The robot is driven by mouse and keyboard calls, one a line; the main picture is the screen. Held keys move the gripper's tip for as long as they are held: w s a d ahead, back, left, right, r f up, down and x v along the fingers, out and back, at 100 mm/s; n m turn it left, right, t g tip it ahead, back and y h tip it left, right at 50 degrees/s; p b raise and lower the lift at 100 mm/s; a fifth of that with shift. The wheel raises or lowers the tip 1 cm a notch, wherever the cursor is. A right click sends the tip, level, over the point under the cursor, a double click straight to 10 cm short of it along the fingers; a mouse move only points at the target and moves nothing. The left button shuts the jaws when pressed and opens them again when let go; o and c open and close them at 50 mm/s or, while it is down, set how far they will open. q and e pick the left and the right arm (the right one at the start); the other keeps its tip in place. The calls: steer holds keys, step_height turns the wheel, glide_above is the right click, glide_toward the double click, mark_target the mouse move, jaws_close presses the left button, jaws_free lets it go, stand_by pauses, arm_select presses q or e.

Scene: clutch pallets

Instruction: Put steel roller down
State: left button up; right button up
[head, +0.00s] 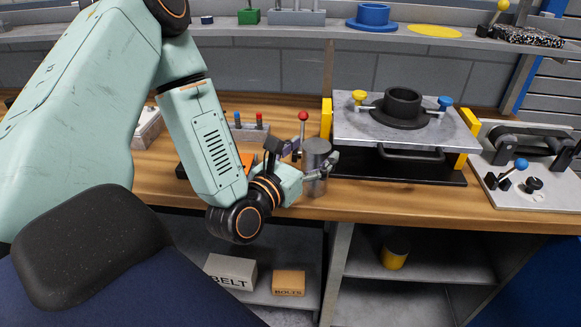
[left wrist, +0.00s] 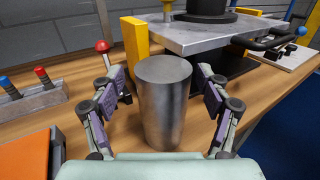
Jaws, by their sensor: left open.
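The steel roller (left wrist: 165,105) is a plain grey metal cylinder. In the left wrist view it stands upright on the wooden workbench (left wrist: 265,95), between the two fingers of my left gripper (left wrist: 166,103). The fingers are open, with a gap on each side of the roller. In the head view the roller (head: 316,160) is near the bench's front edge, just left of the plate fixture, partly hidden by my left gripper (head: 303,168). My right gripper is not in view.
A metal plate fixture (head: 350,130) with yellow posts stands right of the roller. A red-knobbed lever (head: 303,117) is close behind it. An orange pad (left wrist: 25,158) and a block with red and blue pegs (left wrist: 40,100) lie left. Open shelves (head: 420,265) are below.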

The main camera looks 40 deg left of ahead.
arm_select(q)
steer(key=s+p, duration=0.3)
steer(key=s, duration=0.8)
steer(key=shift+d+p, duration=0.2)
steer(key=shift+p, duration=0.1)
steer(key=shift+s, duration=0.2)
